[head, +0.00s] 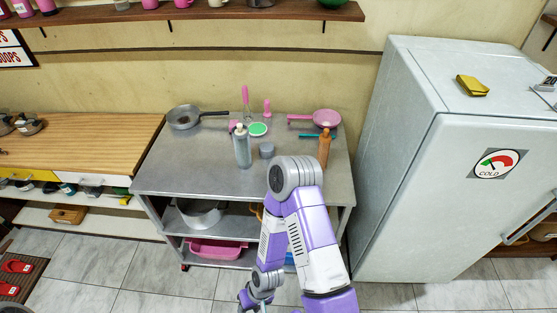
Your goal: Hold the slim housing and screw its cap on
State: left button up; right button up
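On the grey metal table (180,172) stands a slim upright grey cylinder (242,150) with a paler top, which looks like the slim housing. A short grey round piece (266,150), possibly its cap, sits apart just to its right. One purple and white arm of mine, apparently the right, rises from the bottom and folds back down. Its gripper (246,300) is small and partly cut off at the bottom edge, well below and in front of the tabletop, away from both pieces. Its fingers are unclear. My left gripper is not in view.
An orange bottle (324,150) stands at the table's right. A grey pan (184,117), a green-topped round item (258,129) and a pink pan (326,118) lie behind. A white fridge (400,190) stands close on the right. The table's front left is clear.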

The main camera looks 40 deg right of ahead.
aim_at(241, 143)
jog(key=z, duration=0.65)
